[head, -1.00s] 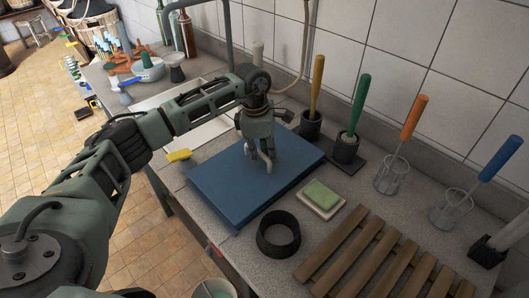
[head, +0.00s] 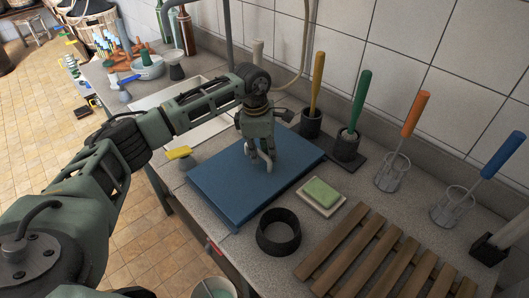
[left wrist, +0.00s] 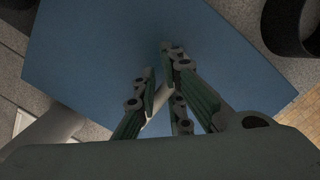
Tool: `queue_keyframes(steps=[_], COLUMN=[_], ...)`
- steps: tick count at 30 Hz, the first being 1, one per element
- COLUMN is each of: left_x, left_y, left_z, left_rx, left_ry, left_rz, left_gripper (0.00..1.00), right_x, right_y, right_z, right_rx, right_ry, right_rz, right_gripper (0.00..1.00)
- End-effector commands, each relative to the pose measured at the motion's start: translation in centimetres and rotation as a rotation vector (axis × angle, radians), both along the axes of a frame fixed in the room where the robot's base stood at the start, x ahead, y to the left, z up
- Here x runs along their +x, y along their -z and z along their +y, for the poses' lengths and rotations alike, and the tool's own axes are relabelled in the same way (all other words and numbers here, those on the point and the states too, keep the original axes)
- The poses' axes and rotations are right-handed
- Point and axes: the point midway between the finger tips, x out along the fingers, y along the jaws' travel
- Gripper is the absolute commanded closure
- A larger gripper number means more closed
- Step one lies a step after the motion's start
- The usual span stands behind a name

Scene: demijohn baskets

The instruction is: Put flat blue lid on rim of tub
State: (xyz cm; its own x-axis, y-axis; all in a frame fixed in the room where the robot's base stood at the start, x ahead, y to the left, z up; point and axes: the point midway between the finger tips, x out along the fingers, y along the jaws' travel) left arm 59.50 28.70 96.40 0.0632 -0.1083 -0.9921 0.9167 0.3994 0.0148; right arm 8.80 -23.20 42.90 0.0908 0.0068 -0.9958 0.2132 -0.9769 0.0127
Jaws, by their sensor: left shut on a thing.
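The flat blue lid (head: 225,187) is a broad rectangular slab lying flat over the worktop in the head view. It also fills much of the left wrist view (left wrist: 95,60). My left gripper (head: 264,166) points down at the lid's middle. In the left wrist view its fingers (left wrist: 158,85) are close together around a thin pale part at the lid's surface, so it is shut on the lid. The finger contact is partly hidden. A round container (head: 212,289) with pale green contents is cut off at the bottom edge; I cannot tell whether it is the tub.
A black ring (head: 278,246), a green sponge on a dish (head: 322,194) and a wooden slatted rack (head: 385,262) lie right of the lid. Brushes in holders (head: 347,142) line the wall. A yellow-topped brush (head: 178,153) is at the lid's left.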

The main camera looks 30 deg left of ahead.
Motion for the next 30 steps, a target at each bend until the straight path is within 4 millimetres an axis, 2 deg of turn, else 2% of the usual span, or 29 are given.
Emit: queue_keyframes(steps=[29,30], left_x=[0.1,0.1], left_y=[1.6,1.6], left_z=[0.0,0.0], left_rx=[0.000,-0.001], left_ry=[0.000,0.000], left_rz=[-0.002,-0.001], left_gripper=[1.00,0.88], right_x=[0.0,-0.1], right_y=[1.4,1.4], right_z=[-0.5,-0.5], right_rx=[-0.005,-0.005], right_ry=[0.000,0.000], right_rz=[0.001,0.001], right_gripper=[0.60,0.60])
